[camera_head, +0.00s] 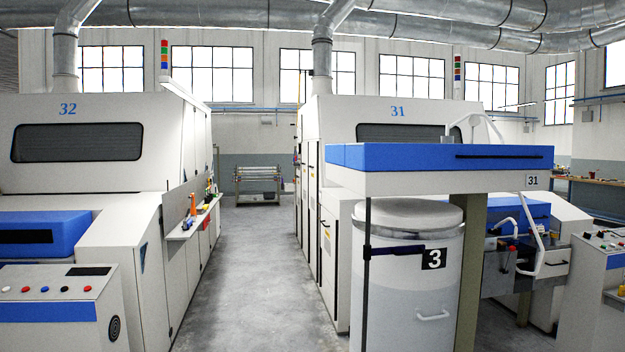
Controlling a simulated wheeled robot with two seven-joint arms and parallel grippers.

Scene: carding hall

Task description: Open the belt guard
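I cannot tell for sure which panel is the belt guard. Carding machine 31 (365,160) stands right of the aisle, with tall closed side panels (312,205) facing the aisle. Carding machine 32 (85,90) stands on the left, and its lower side panels (205,258) also look closed. A blue cover (45,232) sits low on the front of machine 32. A blue-topped head (440,157) juts from machine 31 over a white can (410,270) marked 3. Neither of my grippers shows in this view.
A grey concrete aisle (250,270) runs clear between the machines to a rack (257,185) at the back. A shelf (195,217) with bottles and tools sticks out from machine 32. Control consoles stand at left (60,305) and right (595,275).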

